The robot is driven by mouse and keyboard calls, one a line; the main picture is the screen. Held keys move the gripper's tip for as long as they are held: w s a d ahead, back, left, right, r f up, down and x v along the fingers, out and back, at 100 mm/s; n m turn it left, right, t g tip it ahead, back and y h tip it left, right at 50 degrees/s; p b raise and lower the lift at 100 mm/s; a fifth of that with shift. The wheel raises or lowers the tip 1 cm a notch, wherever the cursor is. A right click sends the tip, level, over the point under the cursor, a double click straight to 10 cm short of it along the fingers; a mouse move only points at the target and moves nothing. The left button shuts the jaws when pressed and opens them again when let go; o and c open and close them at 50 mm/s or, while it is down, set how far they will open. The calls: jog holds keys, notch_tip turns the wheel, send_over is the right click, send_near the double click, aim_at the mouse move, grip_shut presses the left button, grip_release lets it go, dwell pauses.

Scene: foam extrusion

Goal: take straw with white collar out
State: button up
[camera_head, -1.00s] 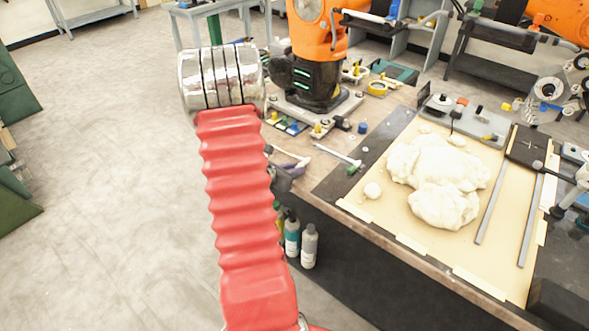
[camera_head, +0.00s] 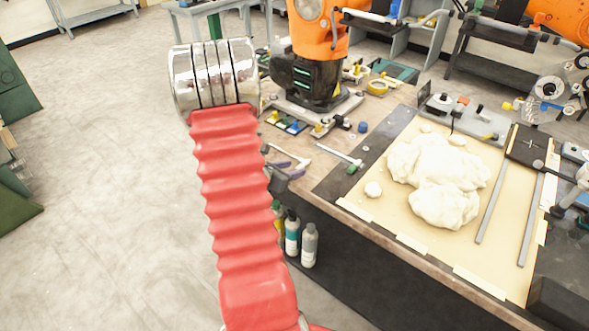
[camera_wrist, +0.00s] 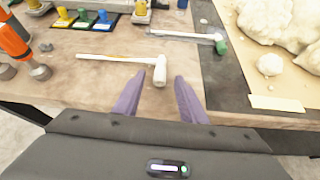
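The straw with the white collar (camera_wrist: 110,58) lies on the wooden bench top in the wrist view, running left to right. Its thick white collar end (camera_wrist: 160,72) is at the right. My gripper (camera_wrist: 160,76) is open, with its purple fingers on either side of the collar end and gaps to both. I cannot tell how far the fingertips are above the bench. In the head view the straw (camera_head: 296,156) shows by the bench's left edge, and my gripper (camera_head: 280,166) is beside it, partly hidden by my arm.
Another straw with a green collar (camera_wrist: 220,46) lies to the right, across the dark board edge. White foam lumps (camera_head: 435,180) sit on the tan sheet. Small coloured blocks (camera_wrist: 85,18) stand behind the straw. Bottles (camera_head: 309,246) stand below the bench's edge.

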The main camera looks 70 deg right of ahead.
jog(key=v, duration=1.1)
jog(key=shift+w+a+r, duration=0.15)
jog(key=shift+a, duration=0.2)
